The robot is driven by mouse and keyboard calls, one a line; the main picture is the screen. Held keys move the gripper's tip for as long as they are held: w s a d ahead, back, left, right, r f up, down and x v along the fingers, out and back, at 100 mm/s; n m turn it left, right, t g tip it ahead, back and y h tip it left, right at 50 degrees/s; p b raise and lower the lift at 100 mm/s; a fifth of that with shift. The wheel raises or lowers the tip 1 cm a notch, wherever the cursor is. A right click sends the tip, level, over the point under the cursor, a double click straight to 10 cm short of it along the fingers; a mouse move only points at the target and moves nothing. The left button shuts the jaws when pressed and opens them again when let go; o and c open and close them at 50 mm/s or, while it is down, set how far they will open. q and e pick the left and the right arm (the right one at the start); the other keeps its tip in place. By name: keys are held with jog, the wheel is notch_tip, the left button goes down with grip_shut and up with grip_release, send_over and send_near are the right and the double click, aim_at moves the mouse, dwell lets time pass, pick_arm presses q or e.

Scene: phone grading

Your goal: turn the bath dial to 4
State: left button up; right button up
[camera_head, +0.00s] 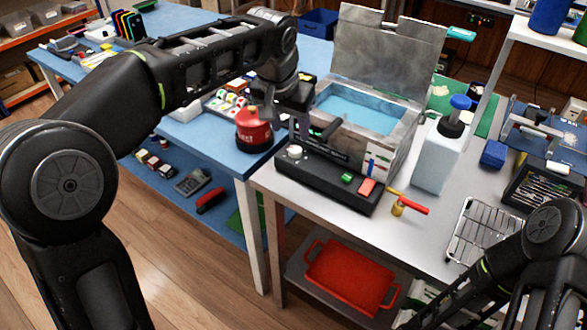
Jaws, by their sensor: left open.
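The bath (385,140) is a grey metal tank of blue liquid with its lid standing open, on the light table in the middle of the view. A black control box (320,177) runs along its front. The pale round dial (295,152) is at the box's left end, with a green button (347,177) and a red button (367,186) further right. The dial's marks are too small to read. My left gripper (286,122) points down, open, above and close to the dial; I see no contact. My right arm shows at the lower right, but its gripper is not in view.
A red container (253,129) stands left of the dial on the blue table. A white bottle with a blue cap (440,150) stands right of the bath. A red-handled valve (408,205) lies near the front, beside a wire rack (480,232). A red tray (352,277) is below.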

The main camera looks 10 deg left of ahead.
aim_at(295, 149)
pick_arm(q)
jog(key=shift+s+n+t, duration=0.3)
jog(key=shift+s+n, duration=0.05)
jog(key=shift+n, duration=0.05)
jog(key=shift+f, duration=0.15)
jog(key=b+x, duration=0.1)
jog(key=x, duration=0.6)
jog(key=shift+w+f, duration=0.15)
jog(key=shift+f, duration=0.2)
jog(key=shift+c, duration=0.4)
jog(key=shift+d, duration=0.1)
grip_shut()
